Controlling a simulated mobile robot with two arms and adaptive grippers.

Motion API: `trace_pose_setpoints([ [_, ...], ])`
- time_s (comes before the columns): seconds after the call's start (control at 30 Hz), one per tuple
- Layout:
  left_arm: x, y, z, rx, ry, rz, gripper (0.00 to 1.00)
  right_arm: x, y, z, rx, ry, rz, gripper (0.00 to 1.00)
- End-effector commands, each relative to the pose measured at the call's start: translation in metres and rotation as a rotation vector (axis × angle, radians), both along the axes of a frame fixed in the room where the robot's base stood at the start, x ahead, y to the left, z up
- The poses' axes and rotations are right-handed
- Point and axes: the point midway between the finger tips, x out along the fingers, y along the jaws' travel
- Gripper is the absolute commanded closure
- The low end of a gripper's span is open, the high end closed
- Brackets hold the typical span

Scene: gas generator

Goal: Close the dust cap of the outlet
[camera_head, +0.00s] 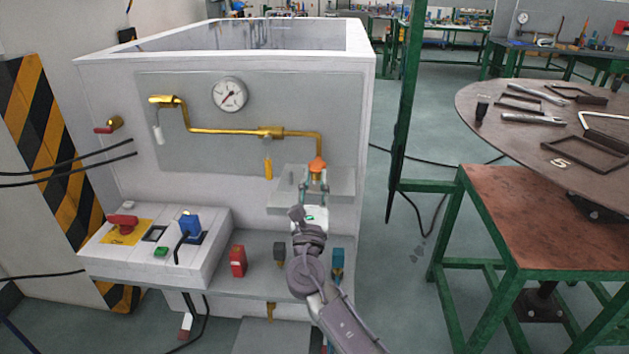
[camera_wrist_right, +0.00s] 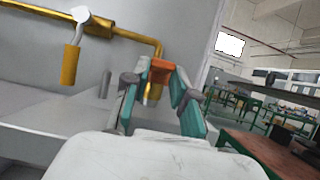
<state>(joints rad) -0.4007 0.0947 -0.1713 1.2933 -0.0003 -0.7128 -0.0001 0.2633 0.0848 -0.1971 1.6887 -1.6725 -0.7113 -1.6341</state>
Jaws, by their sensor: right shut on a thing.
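An orange part (camera_head: 317,163), which looks like the dust cap, sits at the lower end of the brass pipe (camera_head: 221,131) on the right of the white machine's front panel. My right gripper (camera_head: 316,173) reaches up to it from below and is shut on it. In the right wrist view the orange cap (camera_wrist_right: 160,70) lies between the teal and grey fingertips of my right gripper (camera_wrist_right: 156,77), under the pipe's end. I cannot tell how far the cap covers the outlet. My left gripper is not in view.
A yellow valve handle (camera_head: 268,169) hangs left of the outlet. A grey ledge (camera_head: 340,182) stands behind my right gripper. A red block (camera_head: 237,261) and a blue fitting (camera_head: 337,259) are lower down. A round table (camera_head: 500,140) with frames stands at right.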

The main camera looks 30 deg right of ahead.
Motion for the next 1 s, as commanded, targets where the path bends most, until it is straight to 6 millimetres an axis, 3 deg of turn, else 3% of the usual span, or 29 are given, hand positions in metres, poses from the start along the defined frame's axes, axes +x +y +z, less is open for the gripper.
trace_pose_setpoints([
  [0.03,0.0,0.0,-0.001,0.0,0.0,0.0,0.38,0.001,-0.003,-0.008,0.007,0.015,-0.003,1.0],
  [0.07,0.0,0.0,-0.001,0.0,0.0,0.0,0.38,0.001,-0.003,-0.008,0.006,0.015,-0.003,0.69],
  [0.2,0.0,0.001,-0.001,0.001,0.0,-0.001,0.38,0.001,-0.002,-0.006,0.005,0.012,-0.002,0.48],
  [0.57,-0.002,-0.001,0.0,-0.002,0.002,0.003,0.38,0.001,-0.001,0.0,0.003,0.006,0.0,0.48],
  [1.0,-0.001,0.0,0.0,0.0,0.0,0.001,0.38,0.0,-0.001,0.076,0.007,0.003,-0.001,0.48],
])
